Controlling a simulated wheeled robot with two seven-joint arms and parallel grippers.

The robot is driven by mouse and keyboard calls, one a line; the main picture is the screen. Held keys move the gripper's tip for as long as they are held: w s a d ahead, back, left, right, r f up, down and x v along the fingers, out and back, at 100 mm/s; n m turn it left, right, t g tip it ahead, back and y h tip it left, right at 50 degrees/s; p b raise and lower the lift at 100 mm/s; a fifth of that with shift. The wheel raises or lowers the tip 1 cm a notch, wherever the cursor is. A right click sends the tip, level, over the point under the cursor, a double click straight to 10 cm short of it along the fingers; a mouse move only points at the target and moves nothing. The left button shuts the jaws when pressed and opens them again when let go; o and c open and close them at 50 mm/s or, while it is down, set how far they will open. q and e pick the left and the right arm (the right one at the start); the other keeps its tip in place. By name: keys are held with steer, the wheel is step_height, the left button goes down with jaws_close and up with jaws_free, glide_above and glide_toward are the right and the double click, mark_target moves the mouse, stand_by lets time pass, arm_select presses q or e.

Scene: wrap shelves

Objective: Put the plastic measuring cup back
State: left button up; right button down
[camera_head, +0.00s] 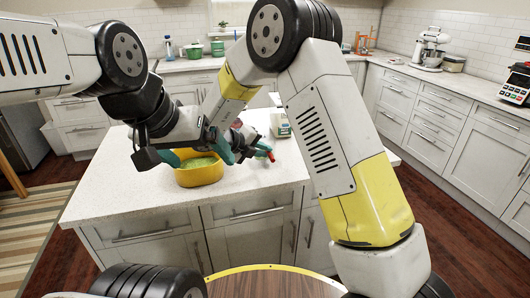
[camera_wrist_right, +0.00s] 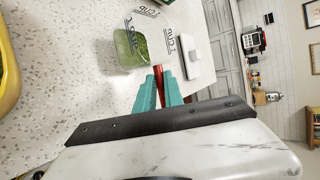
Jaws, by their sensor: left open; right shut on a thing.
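My right gripper (camera_wrist_right: 160,88) is shut on a narrow red part (camera_wrist_right: 160,76), which looks like a handle. Black "cup" lettering and a see-through shape with green in it (camera_wrist_right: 130,46) lie just beyond it. These look like the plastic measuring cup, but its clear walls are hard to make out. In the head view the right gripper (camera_head: 262,151) and the red part (camera_head: 270,156) are above the island, right of a yellow bowl (camera_head: 200,176) with green contents. My left gripper (camera_head: 196,157) is open at the bowl, partly hidden by my arms.
The white island counter (camera_head: 125,192) has free room in front and at left. A white and green box (camera_head: 280,122) stands behind the right gripper. Back counters carry a green pot (camera_head: 217,47), a mixer (camera_head: 430,47) and a scale-like device (camera_head: 516,87).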

steer(key=shift+f, duration=1.5)
steer(key=c, duration=1.5)
jaws_free()
steer(key=shift+f, duration=0.15)
steer(key=shift+o, duration=0.2)
